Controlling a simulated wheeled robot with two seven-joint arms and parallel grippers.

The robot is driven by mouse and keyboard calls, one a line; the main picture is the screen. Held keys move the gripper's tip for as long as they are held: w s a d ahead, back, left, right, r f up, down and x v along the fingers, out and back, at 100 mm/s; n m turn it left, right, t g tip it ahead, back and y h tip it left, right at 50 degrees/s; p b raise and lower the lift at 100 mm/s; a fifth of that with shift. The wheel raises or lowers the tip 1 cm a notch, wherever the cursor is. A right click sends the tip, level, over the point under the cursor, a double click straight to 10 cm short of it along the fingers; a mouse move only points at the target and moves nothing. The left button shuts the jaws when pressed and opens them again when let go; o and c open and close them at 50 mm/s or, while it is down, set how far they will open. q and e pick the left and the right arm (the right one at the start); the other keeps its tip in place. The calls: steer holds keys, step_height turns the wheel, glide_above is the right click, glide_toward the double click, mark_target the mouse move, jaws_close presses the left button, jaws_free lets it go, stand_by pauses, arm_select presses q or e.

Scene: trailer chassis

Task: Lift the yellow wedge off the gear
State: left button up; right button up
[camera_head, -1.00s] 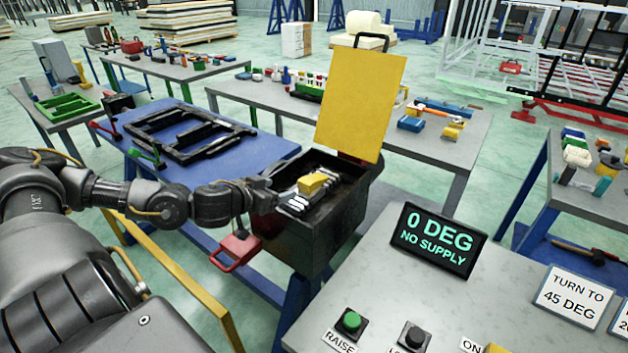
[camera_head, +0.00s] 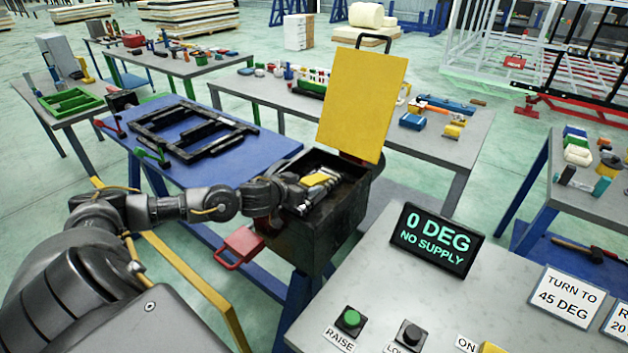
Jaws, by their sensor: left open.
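The small yellow wedge (camera_head: 313,182) sits inside the open dark box (camera_head: 310,240), partly covered by my gripper. I cannot make out the gear under it in the dark interior. My left gripper (camera_head: 322,180) reaches into the box from the left and is open, its fingers right at the wedge. I cannot tell whether they touch it. My right gripper is not in view.
The box's yellow lid panel (camera_head: 362,105) stands raised behind the wedge. A red padlock-shaped tag (camera_head: 238,248) hangs at the box's left front. A grey console with a display (camera_head: 436,238) reading "0 DEG NO SUPPLY" stands at the right front.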

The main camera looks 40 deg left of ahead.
arm_select(q)
steer(key=shift+w+f, duration=0.15)
steer(key=shift+w, duration=0.25)
steer(key=shift+s, duration=0.1)
steer(key=c, duration=1.1)
